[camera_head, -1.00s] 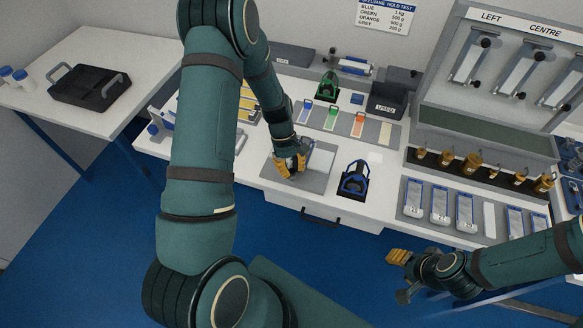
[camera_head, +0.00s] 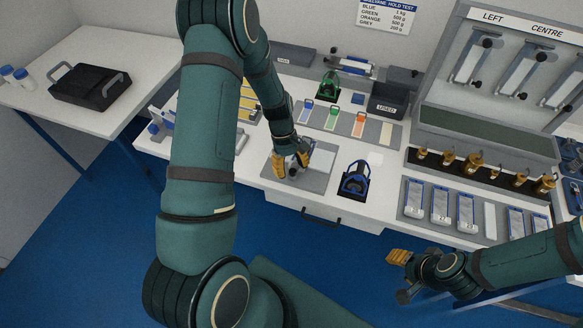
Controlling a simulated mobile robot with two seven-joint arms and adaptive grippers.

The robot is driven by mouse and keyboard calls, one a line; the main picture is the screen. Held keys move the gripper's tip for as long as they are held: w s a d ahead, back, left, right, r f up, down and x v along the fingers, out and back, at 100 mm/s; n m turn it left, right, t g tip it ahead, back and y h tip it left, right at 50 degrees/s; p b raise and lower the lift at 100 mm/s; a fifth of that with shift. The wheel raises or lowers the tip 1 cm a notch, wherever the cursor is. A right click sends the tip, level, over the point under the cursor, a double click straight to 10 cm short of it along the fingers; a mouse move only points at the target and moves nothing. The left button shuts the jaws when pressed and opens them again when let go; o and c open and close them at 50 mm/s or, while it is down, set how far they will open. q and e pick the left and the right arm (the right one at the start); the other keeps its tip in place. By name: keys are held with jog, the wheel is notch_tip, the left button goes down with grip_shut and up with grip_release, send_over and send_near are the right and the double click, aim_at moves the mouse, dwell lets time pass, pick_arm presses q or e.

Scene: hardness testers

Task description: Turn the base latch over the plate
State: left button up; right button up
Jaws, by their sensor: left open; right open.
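My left gripper (camera_head: 291,164) is open, pointing down over the grey base board (camera_head: 313,181) near the front of the white bench. My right gripper (camera_head: 399,275) is open and empty, in front of the bench over the blue floor.
A blue-and-black tool (camera_head: 354,180) stands just right of the board. Behind are coloured strips (camera_head: 333,118), a green tool (camera_head: 328,87) and a dark box (camera_head: 388,98). Brass weights (camera_head: 473,163) and blue-edged plates (camera_head: 440,203) fill the right side. A drawer handle (camera_head: 321,216) juts from the bench front.

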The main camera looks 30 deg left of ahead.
pick_arm(q)
jog(key=v, duration=1.1)
jog(key=shift+r, duration=0.2)
jog(key=shift+a, duration=0.1)
